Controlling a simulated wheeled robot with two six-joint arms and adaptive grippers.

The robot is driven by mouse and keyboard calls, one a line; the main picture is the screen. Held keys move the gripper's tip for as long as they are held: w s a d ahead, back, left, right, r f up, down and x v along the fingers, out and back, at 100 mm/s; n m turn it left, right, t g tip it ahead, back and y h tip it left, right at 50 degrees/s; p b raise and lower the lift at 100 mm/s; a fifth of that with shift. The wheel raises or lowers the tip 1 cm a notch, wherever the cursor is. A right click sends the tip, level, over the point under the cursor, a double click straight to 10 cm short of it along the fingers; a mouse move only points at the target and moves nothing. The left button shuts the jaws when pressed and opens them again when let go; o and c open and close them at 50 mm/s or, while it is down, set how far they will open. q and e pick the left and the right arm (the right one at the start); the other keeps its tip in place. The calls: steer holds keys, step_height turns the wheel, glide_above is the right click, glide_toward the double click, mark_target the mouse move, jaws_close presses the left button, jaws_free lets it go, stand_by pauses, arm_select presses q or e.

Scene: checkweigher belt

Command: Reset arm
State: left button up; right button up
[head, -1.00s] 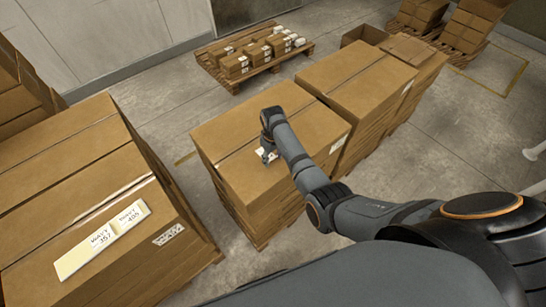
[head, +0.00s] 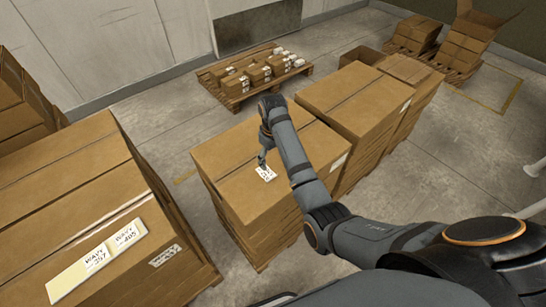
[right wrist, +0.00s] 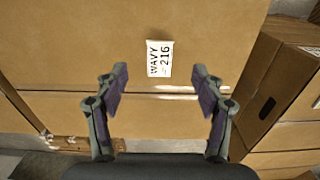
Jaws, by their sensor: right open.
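My right gripper (head: 262,160) hangs above the top of the middle carton stack (head: 225,155). In the right wrist view its two fingers (right wrist: 160,78) are spread wide with nothing between them. A white label (head: 265,173) lies flat on the carton top just below the gripper. In the right wrist view the label (right wrist: 160,58) reads "WAVY 216" and sits apart from the fingers, close to the tape seam. My left gripper is not in view.
A large carton stack (head: 60,190) at left carries a cream strip (head: 80,275) with "WAVY" labels. More cartons (head: 355,98) stand right of the middle stack. A pallet with small labelled boxes (head: 235,82) is behind. Open floor (head: 470,150) lies at right.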

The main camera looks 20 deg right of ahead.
steer(key=shift+r, duration=0.7)
steer(key=shift+f, duration=0.1)
